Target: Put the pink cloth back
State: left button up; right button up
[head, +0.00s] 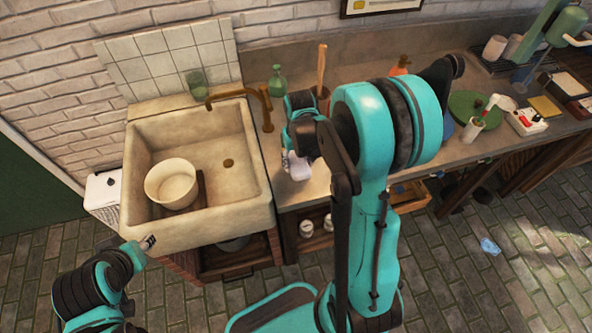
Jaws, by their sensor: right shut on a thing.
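The pink cloth (299,169) shows as a pale pinkish-lilac bundle at the countertop, just right of the sink. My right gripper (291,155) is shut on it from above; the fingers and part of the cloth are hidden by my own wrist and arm. I cannot tell whether the cloth touches the counter. My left gripper (149,241) is low at the sink's front left corner, away from the cloth. Its fingers are too small to tell open from shut.
The stone sink (255,190) holds a cream bowl (171,183). A brass faucet (267,108), a green bottle (277,82) and a dark holder with a wooden handle (322,70) stand near my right gripper. A light blue crumpled thing (490,246) lies on the floor.

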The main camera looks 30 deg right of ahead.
notch_tip(320, 180, down, 2)
jog(key=shift+w+f, duration=0.1)
notch_tip(320, 180, down, 3)
jog(key=shift+f+b, duration=0.1)
jog(key=shift+b, duration=0.7)
jog(key=shift+f, duration=0.1)
jog(key=shift+f, duration=0.2)
jog(key=o, duration=1.2)
jog(key=shift+r, duration=0.1)
